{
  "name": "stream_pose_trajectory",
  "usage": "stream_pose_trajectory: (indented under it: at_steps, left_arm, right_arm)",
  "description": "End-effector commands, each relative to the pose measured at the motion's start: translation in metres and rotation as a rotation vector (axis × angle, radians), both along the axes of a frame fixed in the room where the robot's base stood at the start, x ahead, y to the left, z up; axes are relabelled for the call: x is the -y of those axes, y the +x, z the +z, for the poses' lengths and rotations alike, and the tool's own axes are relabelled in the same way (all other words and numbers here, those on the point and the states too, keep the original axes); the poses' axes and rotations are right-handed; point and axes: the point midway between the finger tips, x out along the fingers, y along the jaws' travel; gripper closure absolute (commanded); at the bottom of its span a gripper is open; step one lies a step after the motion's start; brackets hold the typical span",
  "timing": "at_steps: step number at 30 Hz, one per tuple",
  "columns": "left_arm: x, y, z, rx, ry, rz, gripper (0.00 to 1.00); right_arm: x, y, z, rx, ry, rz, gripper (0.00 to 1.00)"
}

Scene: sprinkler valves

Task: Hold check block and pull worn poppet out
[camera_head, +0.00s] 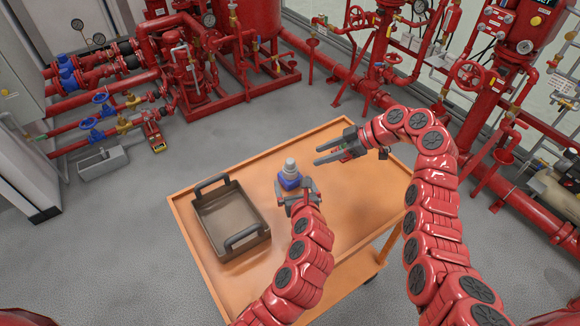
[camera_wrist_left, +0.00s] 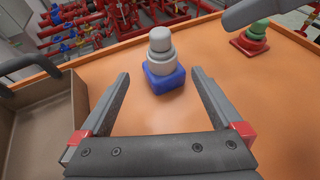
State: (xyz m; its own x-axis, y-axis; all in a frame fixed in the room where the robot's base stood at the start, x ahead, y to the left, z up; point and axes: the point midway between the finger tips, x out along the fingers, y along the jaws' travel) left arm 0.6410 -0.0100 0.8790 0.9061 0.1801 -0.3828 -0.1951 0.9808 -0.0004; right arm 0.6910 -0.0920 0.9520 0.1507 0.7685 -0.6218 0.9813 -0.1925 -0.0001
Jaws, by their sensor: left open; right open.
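The check block (camera_head: 290,183) is blue and stands upright on the orange cart, with the stacked pale grey poppet (camera_head: 289,166) on top. In the left wrist view, the blue block (camera_wrist_left: 165,82) and the grey poppet (camera_wrist_left: 160,46) appear in the gap between the fingers. My left gripper (camera_head: 295,188) is open at the block's near side, a finger to each side. I cannot tell whether it touches. My right gripper (camera_head: 317,156) is open and empty, up and right of the poppet, its fingers pointing left; part of it shows at the wrist view's top right.
A brown tray (camera_head: 240,246) with dark handles lies on the left of the orange cart (camera_head: 190,215). A green-topped red part (camera_wrist_left: 250,40) stands toward the cart's right edge. Red pipework and valves (camera_head: 190,70) stand beyond the cart. The cart's front middle looks clear.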

Motion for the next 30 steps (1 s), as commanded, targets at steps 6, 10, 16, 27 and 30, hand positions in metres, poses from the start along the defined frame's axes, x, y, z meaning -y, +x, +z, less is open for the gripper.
stream_pose_trajectory:
  at_steps: [6,10,16,27,30]
  left_arm:
    - [-0.010,0.043,-0.018,-0.002,0.001,0.005,0.00]
    - [-0.014,0.065,-0.027,-0.001,0.002,0.003,0.00]
    - [-0.018,0.086,-0.037,-0.001,0.003,0.001,0.00]
    - [-0.019,0.095,-0.040,0.000,0.000,0.001,0.00]
    - [-0.019,0.095,-0.040,0.000,0.000,0.001,0.00]
  right_arm:
    - [0.000,0.000,0.000,0.000,0.000,-0.001,0.50]
    - [0.000,0.000,0.000,0.000,0.000,-0.001,0.50]
    - [0.000,0.000,0.000,0.000,0.000,-0.002,0.50]
    - [0.000,0.000,0.000,0.000,0.000,-0.003,0.50]
    - [0.000,0.000,0.000,0.000,0.000,-0.003,0.50]
